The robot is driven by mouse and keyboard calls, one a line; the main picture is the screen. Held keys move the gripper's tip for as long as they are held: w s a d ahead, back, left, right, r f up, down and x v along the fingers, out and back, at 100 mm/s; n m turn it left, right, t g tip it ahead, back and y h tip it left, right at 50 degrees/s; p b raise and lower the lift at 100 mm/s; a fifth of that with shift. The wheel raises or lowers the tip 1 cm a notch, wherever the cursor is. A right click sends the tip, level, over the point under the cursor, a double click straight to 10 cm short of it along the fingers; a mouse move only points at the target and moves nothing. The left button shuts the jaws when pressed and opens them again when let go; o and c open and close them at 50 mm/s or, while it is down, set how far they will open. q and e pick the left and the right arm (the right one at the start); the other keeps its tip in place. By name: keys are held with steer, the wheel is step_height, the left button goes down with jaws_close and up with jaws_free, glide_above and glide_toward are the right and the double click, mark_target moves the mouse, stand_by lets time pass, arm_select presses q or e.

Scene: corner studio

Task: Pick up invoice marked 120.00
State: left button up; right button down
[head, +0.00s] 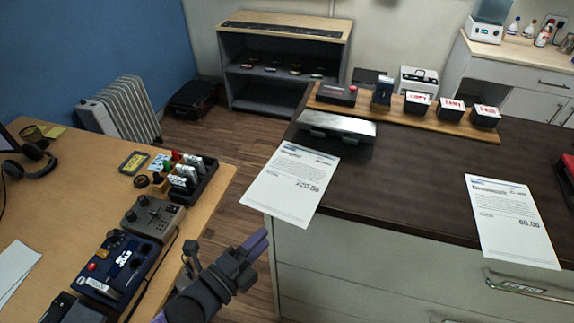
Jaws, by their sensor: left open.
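The invoice marked 120.00 (289,187) is a white printed sheet on the dark counter (400,185). Its near left part hangs over the counter's left edge. A second invoice (512,222), marked 60.00, lies farther right on the same counter, its near end at the front edge. My left gripper (256,245) has purple fingertips and is open and empty. In the picture it is just below the 120.00 invoice, over the gap between desk and counter, and appears apart from the sheet. My right gripper is not in view.
A metal-topped box (337,125) stands just behind the 120.00 invoice. A wooden board (440,122) with several small black boxes runs along the counter's back. At left, a desk (75,190) holds electronic devices, a rack and headphones (28,160). Bare counter lies between the invoices.

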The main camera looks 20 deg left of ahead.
mark_target(291, 209)
arm_select(q)
steer(key=x, duration=1)
steer(key=shift+a, duration=0.1)
jaws_close()
